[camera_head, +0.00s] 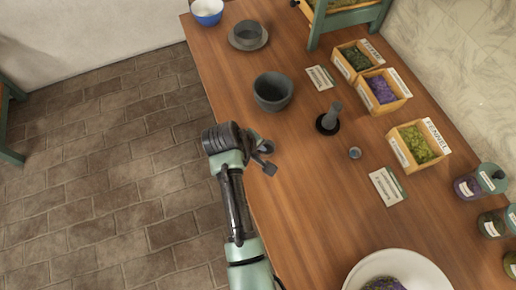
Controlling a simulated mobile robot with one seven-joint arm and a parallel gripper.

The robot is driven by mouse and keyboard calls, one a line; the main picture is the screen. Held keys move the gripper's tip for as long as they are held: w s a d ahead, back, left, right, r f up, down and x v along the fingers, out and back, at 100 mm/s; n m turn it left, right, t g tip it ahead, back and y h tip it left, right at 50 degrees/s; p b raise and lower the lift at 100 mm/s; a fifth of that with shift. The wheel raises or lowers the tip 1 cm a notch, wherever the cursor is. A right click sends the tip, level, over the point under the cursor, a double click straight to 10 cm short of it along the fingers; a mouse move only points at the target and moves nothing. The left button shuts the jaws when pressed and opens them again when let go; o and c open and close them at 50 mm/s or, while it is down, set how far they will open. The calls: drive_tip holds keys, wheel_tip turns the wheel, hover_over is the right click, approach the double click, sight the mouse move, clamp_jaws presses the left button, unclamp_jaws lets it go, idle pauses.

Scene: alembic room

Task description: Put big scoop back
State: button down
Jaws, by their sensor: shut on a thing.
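My gripper (262,156) is over the left edge of the wooden table, left of the small cup and below the dark bowl. It is shut on a small grey thing (266,147), which looks like the big scoop; the wrist and fingers hide part of it, so its full shape cannot be told. A small grey round cup or scoop (355,153) sits on the table to the right. A dark round base with a grey upright piece (331,118) stands above it.
A dark bowl (273,91) stands above my gripper. Wooden boxes of green herbs (416,144) and purple flowers (381,90) line the right side. Labelled cards (387,187), jars (467,187) and a white bowl (362,271) also stand there. The table's middle (310,200) is clear.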

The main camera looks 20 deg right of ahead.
drive_tip(key=shift+f, duration=0.15)
drive_tip(key=c, duration=0.8)
unclamp_jaws()
